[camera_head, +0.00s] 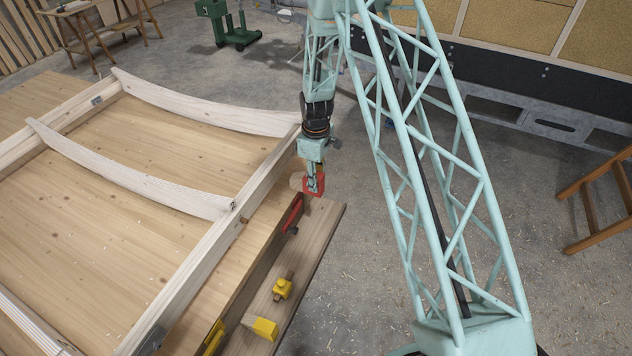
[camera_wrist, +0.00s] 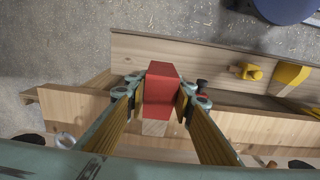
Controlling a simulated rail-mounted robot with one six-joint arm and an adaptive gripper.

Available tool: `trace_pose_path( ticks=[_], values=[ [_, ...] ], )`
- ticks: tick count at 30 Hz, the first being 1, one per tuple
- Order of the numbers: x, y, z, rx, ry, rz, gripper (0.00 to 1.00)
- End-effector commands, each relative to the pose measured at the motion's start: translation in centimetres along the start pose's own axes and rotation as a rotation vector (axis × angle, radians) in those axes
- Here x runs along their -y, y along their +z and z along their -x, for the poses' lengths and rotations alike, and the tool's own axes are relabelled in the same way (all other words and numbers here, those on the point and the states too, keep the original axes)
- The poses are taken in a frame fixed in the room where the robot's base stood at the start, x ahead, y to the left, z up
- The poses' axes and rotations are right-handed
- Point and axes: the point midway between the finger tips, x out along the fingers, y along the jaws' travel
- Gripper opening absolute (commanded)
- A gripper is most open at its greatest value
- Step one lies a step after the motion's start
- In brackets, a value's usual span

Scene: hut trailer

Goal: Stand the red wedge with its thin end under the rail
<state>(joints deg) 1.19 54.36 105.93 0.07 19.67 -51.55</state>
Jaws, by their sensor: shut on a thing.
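My gripper (camera_head: 314,178) is at the far right corner of the wooden bench, its fingers pointing down. It is shut on the red wedge (camera_head: 315,187). In the wrist view the red wedge (camera_wrist: 162,88) sits between the two fingers, its broad red face toward the camera. I cannot tell which end is thin. The rail, which I take to be the long pale timber (camera_head: 215,255) along the right side of the frame, lies just left of the gripper. The wedge is apart from this rail. Whether the wedge touches the wood below is unclear.
A red-handled clamp (camera_head: 293,213) is at the bench edge close to the gripper. A yellow knobbed piece (camera_head: 282,290), a yellow block (camera_head: 265,328) and another yellow piece (camera_head: 214,338) lie nearer the front. Curved white ribs (camera_head: 130,170) cross the frame. Floor right of the bench is open.

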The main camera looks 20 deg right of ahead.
Motion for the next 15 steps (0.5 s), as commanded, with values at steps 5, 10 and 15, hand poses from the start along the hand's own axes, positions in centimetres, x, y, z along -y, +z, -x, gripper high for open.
trace_pose_path(
  ticks=[5, 10, 15],
  values=[
    [0.0, -0.1, -0.2, 0.0, 0.0, 0.0, 0.1],
    [0.0, -0.2, -0.7, 0.0, 0.0, 0.0, 0.1],
    [0.0, -0.4, -1.4, 0.0, 0.0, 0.0, 0.1]
  ],
)
